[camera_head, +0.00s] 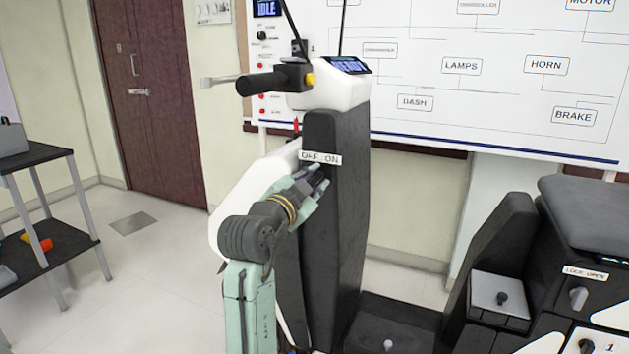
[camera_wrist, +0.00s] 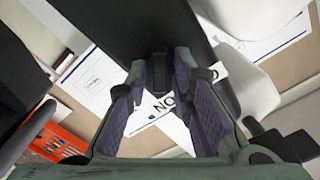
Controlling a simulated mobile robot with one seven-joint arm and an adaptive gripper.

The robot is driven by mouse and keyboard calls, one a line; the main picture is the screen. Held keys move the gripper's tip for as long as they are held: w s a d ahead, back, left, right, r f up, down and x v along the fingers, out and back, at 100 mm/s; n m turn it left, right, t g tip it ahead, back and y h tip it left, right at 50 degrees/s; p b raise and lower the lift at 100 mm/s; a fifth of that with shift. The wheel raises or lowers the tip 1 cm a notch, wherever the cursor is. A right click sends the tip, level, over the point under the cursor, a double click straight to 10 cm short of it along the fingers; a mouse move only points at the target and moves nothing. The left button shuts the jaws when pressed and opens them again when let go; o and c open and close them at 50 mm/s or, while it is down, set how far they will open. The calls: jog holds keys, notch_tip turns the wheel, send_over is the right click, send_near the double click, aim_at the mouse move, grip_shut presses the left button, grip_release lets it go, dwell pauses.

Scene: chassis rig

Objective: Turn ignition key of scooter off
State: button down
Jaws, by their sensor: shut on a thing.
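The scooter's black front column (camera_head: 335,220) stands in the middle of the head view, with a white OFF ON label (camera_head: 320,158) on it. My gripper (camera_head: 321,180) is at the column just below this label. In the wrist view my gripper (camera_wrist: 160,82) has its purple-padded fingers on either side of a small dark piece, which I take to be the ignition key (camera_wrist: 159,72). The key's turned position cannot be told; in the head view the fingers hide it. The label (camera_wrist: 172,105) shows between the fingers in the wrist view.
The handlebar grip (camera_head: 262,84) and lit dash display (camera_head: 347,65) are above my gripper. The seat (camera_head: 590,205) and a LOCK OPEN panel are at right. A shelf cart (camera_head: 40,160) stands at left. A wiring board (camera_head: 480,90) hangs behind. Floor is clear between cart and scooter.

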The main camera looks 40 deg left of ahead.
jog(key=n+p, duration=0.1)
jog(key=n, duration=0.2)
jog(key=shift+r+n, duration=0.1)
jog(key=shift+n, duration=0.3)
jog(key=shift+a+n+p, duration=0.1)
jog(key=shift+n+p, duration=0.65)
jog(key=shift+n, duration=1.15)
jog(key=c, duration=1.6)
grip_release()
jog(key=shift+c, duration=0.2)
jog(key=v, duration=1.2)
